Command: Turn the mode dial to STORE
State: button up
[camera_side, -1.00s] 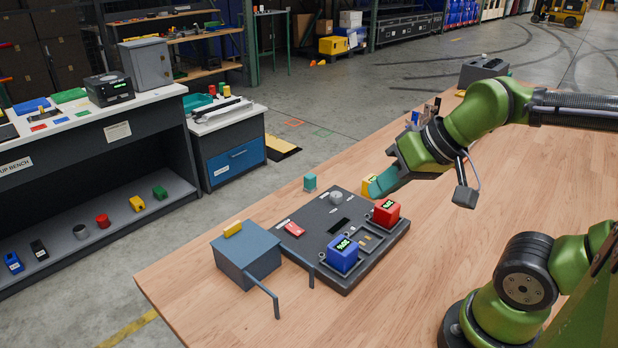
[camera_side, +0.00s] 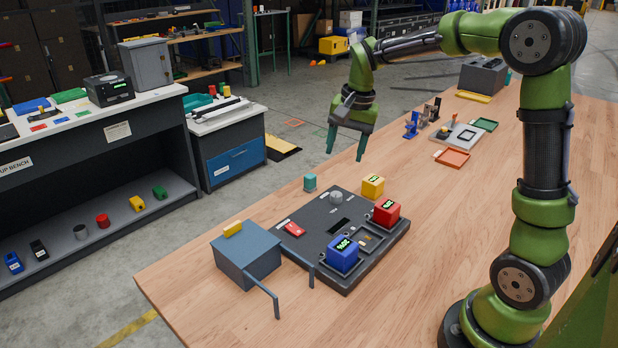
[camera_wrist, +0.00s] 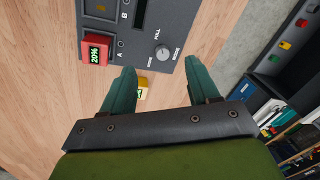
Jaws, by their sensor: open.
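The mode dial is a small round grey knob (camera_side: 336,197) near the far edge of a dark grey panel (camera_side: 318,214). In the wrist view the knob (camera_wrist: 162,52) has small labels around it; one reads FULL, the others are too small to read. Which label it points at is unclear. My gripper (camera_side: 346,153) is open and empty, fingers downward, in the air above and beyond the panel's far edge. In the wrist view the knob appears just past the fingertips, roughly between them, with nothing touching it.
A red block (camera_side: 386,213) and a blue block (camera_side: 343,254) sit on the panel. A yellow block (camera_side: 373,187) stands on the table beside it, and a teal piece (camera_side: 310,182) beyond its far edge. A blue-grey box (camera_side: 247,257) is at its left.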

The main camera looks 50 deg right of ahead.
aim_at(336, 194)
jog(key=w+d+m+g, duration=0.1)
jog(key=w+d+m, duration=0.3)
jog(key=d+m, duration=0.15)
jog(key=shift+m, duration=0.35)
jog(key=f, duration=1.1)
jog(key=w+a+f, duration=0.1)
jog(key=f, duration=0.4)
jog(key=shift+f, duration=0.3)
jog(key=shift+c, duration=0.3)
jog(key=c, duration=1)
